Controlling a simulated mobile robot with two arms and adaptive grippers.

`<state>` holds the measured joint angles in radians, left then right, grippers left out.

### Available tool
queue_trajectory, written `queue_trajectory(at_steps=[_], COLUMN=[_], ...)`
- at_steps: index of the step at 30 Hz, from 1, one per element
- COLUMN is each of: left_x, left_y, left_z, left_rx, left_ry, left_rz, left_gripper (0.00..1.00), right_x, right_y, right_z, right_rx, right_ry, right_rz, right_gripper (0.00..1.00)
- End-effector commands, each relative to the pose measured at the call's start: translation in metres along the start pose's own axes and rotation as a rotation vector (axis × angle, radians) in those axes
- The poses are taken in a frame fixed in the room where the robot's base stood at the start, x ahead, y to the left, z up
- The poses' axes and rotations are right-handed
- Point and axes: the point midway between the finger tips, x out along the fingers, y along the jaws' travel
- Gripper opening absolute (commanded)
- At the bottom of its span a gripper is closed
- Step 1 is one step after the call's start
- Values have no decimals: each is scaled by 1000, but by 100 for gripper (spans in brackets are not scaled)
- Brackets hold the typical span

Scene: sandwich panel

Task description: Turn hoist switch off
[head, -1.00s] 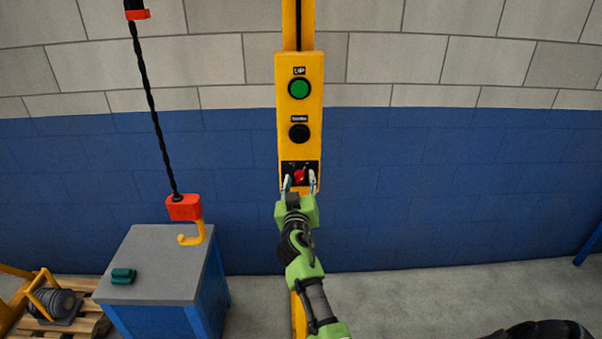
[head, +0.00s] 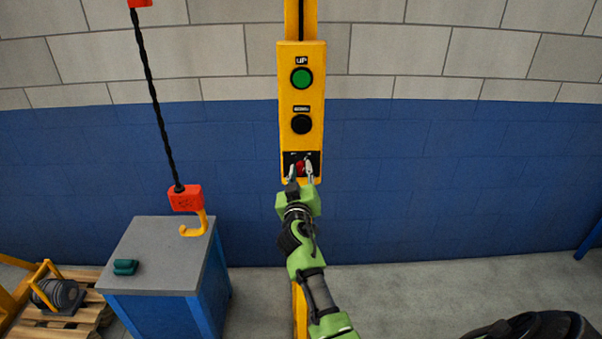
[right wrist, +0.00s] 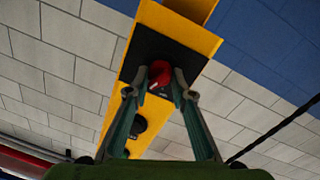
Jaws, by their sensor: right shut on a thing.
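The yellow control box (head: 288,140) stands on a yellow post before the wall. It carries a green button (head: 301,79) marked UP, a black button (head: 301,124) below it, and a red switch knob (head: 300,167) on a black plate at the bottom. My right gripper (head: 301,174) is at the red knob, its fingers on either side. In the right wrist view the fingertips (right wrist: 160,88) are shut on the red knob (right wrist: 160,72), which looks tilted. The knob's exact setting is hard to read. My left gripper is not in view.
A red hoist block (head: 185,198) with a yellow hook hangs on a black chain at left, over a grey-topped blue cabinet (head: 155,262). A green object (head: 125,267) lies on the cabinet. A pallet (head: 85,318) with a machine part is at far left. Floor at right is mostly clear.

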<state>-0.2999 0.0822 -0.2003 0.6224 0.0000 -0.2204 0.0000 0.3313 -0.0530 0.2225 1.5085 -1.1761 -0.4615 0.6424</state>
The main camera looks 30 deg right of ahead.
Motion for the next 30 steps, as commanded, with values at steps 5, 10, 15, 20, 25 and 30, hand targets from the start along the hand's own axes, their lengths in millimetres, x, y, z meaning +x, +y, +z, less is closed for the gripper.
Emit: queue_trajectory(at_steps=[5,10,15,20,25,30], left_x=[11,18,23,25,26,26], left_y=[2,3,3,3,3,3], left_z=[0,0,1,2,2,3], left_rx=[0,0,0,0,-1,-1], left_ry=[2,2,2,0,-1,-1], left_rz=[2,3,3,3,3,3], left_gripper=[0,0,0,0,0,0], right_x=[0,0,1,1,1,1], right_y=[0,0,0,0,0,0], right_z=[3,3,3,2,2,2], right_rx=[-131,-288,-450,-597,-734,-842], right_ry=[9,21,32,42,52,60], right_rz=[5,7,11,14,17,19], right_gripper=[1,1,1,1,1,1])
